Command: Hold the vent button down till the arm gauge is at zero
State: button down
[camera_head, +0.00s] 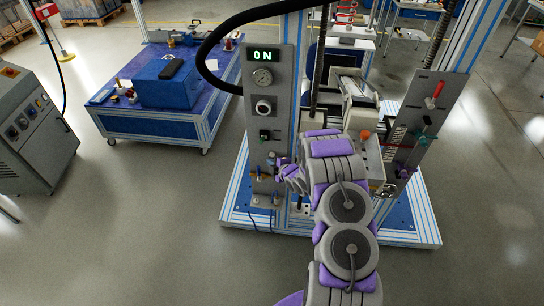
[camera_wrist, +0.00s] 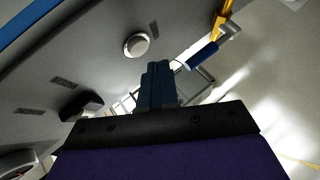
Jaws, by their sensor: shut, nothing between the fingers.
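My gripper (camera_head: 280,166) is at the panel's lower right side, pointing left. In the wrist view its blue fingers (camera_wrist: 158,68) are shut and empty. A pale round button (camera_wrist: 137,45) on the panel lies just beyond and left of the fingertips, seemingly not covered by them. No label shows which button is the vent.
A black-and-white dial (camera_head: 264,107) and a black switch (camera_head: 265,135) sit higher on the panel. Valve handles (camera_head: 258,176) lie just below my gripper; a yellow-and-blue handle (camera_wrist: 203,53) shows in the wrist view. A blue workbench (camera_head: 150,125) stands left; floor between is clear.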

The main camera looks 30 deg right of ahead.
jog(key=s, duration=0.1)
jog(key=s+a+b, duration=0.1)
jog(key=s+a, duration=0.1)
jog(key=shift+s+a+b, duration=0.25)
jog(key=shift+s+b, duration=0.1)
jog(key=shift+s, duration=0.05)
jog(key=s+a+r+m+g+h, duration=0.15)
jog(key=s+r+m+g, duration=0.35)
jog(key=r, duration=0.5)
jog(key=s+r+m+g+h, duration=0.2)
jog(key=s+r+m+h, duration=0.1)
jog(key=s+r, duration=0.5)
jog(key=s+a+r+m+g+y, duration=0.1)
jog(key=s+a+r, duration=0.3)
jog(key=s, duration=0.7)
jog(key=s+a+r+m+g+y, duration=0.1)
jog(key=s+a+r+m+g, duration=0.3)
jog(key=s+a, duration=0.3)
jog(key=s+a+r+m+g+y, duration=0.1)
jog(key=s+a+r, duration=0.3)
jog(key=s, duration=1.2)
jog(key=shift+s+a+r+m+g, duration=0.4)
jog(key=shift+a+m+g, duration=0.3)
jog(key=shift+a+g, duration=0.3)
